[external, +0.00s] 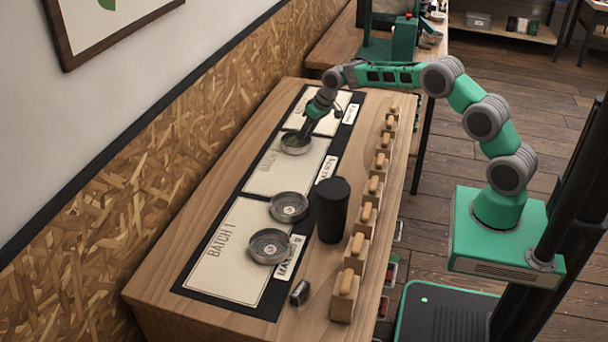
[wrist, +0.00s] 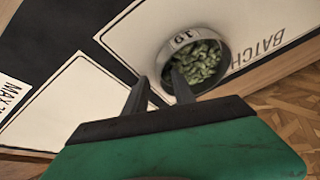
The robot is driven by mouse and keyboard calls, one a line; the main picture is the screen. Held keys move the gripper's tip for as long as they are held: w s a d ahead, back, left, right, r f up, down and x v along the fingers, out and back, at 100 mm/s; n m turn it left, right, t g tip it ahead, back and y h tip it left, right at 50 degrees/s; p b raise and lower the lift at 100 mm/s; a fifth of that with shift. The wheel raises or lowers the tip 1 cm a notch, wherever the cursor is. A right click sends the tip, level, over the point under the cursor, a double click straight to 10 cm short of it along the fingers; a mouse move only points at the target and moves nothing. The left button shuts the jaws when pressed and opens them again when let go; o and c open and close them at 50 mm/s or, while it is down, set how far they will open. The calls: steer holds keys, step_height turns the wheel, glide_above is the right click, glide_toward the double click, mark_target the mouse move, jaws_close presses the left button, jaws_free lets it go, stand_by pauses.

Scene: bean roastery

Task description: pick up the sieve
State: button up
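A round metal dish with green beans (external: 296,142), which I take to be the sieve, sits on the far part of the mat. In the wrist view, its pale wall carries a number tag, and green beans (wrist: 203,62) cover its bottom. My gripper (external: 304,134) reaches down at its rim. In the wrist view, my gripper (wrist: 160,75) has its fingers apart, one over the inside of the dish and one outside its wall. I cannot tell whether they touch the wall. Two similar empty-looking dishes, one farther (external: 289,207) and one nearer (external: 269,246), sit by BATCH 1.
The dishes are on a dark mat with pale labelled cards (external: 238,245) along the wooden table (external: 160,285). A black cylinder (external: 333,212) stands beside the mat. Wooden blocks (external: 347,290) line the right edge. A small metal piece (external: 299,292) lies near the front.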

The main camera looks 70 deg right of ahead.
steer(key=shift+c, duration=0.5)
jaws_close()
steer(key=shift+r, duration=0.1)
stand_by(0.8)
